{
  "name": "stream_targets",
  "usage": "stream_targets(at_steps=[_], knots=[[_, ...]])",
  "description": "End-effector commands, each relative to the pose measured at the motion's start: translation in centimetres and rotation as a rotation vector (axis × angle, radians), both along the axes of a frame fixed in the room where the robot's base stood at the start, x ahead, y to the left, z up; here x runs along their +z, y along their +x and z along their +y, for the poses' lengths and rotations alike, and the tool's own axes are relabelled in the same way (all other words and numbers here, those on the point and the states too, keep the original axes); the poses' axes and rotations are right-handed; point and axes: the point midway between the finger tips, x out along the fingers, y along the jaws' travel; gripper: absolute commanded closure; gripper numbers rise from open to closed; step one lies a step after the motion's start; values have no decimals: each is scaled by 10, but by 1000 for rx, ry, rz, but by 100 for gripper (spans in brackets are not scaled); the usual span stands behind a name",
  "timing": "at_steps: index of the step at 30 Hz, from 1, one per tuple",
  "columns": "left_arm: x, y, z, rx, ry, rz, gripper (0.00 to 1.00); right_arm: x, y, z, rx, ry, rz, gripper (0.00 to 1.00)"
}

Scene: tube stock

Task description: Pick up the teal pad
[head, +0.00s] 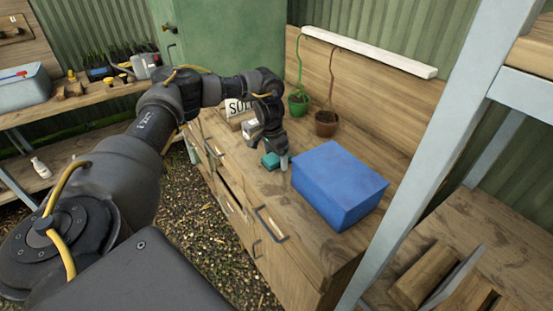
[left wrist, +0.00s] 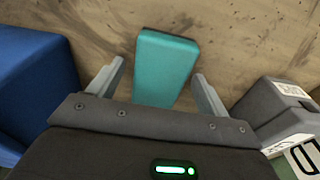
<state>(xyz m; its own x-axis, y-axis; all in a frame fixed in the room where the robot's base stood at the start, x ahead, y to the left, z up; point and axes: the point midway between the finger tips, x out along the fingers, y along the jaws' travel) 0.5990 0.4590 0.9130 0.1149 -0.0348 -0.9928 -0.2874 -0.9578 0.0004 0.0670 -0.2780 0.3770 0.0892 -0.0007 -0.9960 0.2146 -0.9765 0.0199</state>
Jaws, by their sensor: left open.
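The teal pad (head: 270,160) is a small block on the wooden cabinet top in the head view, right by my left gripper (head: 274,163). In the left wrist view the teal pad (left wrist: 166,66) lies between the two fingers of my left gripper (left wrist: 158,82). The fingers are apart, with a gap on each side of the pad. The pad's near end is hidden behind the gripper body. My right gripper is not in view.
A blue box (head: 338,184) stands on the cabinet top (head: 285,215) close to the right of the gripper. A grey item (left wrist: 276,112) lies on the other side. Two potted plants (head: 326,123) stand behind. A metal shelf post (head: 430,150) rises at right.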

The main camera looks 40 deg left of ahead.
Motion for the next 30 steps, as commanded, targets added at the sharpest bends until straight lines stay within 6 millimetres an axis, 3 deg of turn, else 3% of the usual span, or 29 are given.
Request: stream_targets(at_steps=[4,15,24,30], knots=[[0,0,0,0,0,0,23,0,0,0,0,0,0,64],[0,0,0,0,0,0,71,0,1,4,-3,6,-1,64],[2,0,0,0,0,-1,71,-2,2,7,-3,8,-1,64],[19,1,0,0,-2,-5,71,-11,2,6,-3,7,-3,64]])
